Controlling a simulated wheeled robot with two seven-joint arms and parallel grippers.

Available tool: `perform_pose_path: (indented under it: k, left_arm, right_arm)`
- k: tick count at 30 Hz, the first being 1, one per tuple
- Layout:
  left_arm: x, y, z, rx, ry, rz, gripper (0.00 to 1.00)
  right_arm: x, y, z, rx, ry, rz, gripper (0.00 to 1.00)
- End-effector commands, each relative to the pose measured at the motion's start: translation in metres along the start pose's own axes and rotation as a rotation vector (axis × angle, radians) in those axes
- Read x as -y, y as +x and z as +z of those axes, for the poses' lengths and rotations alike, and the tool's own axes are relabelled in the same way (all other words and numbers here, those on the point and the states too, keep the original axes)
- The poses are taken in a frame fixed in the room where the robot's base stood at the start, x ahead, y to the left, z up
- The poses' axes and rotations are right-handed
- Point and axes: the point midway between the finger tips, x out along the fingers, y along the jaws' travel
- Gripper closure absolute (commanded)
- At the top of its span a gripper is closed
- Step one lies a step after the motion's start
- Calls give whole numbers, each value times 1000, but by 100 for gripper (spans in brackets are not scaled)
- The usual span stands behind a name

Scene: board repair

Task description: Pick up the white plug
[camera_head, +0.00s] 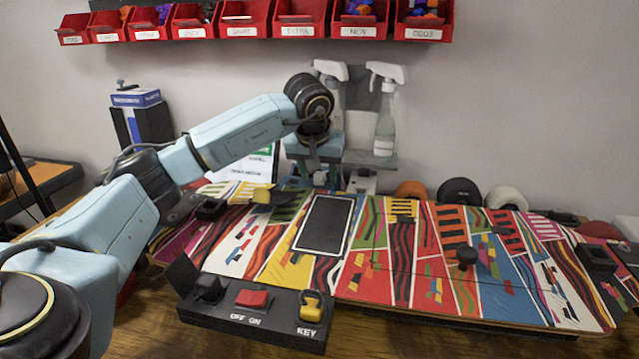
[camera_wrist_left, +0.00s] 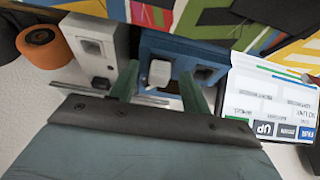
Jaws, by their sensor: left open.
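The white plug (camera_wrist_left: 158,73) sits on a blue box (camera_wrist_left: 162,45) in the left wrist view. It lies between the two greenish fingers of my left gripper (camera_wrist_left: 160,82), with gaps on both sides. In the head view my left gripper (camera_head: 318,178) points down behind the board's far edge, beside a small white box (camera_head: 362,182). The plug cannot be made out in the head view. The white box also shows in the left wrist view (camera_wrist_left: 93,38), left of the blue box. My left gripper is open and empty. My right gripper is not in view.
The colourful board (camera_head: 400,285) fills the middle of the table. A black switch panel (camera_head: 255,322) stands in front. Several wheels (camera_head: 460,192) lie behind it. Spray bottles (camera_head: 386,110) and red bins (camera_head: 360,25) are at the wall. A printed sheet (camera_wrist_left: 262,100) lies right of the blue box.

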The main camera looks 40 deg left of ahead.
Motion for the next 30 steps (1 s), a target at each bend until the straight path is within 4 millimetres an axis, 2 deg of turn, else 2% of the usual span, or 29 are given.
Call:
perform_pose_path:
  k: [7,8,18,30]
  left_arm:
    - [0,0,0,0,0,0,53]
    - [0,0,0,0,0,0,55]
    - [0,0,0,0,0,0,100]
    - [0,-3,-1,0,0,1,100]
  right_arm:
    - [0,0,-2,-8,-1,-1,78]
    - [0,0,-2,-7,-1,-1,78]
    - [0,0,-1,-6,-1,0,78]
    - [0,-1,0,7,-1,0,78]
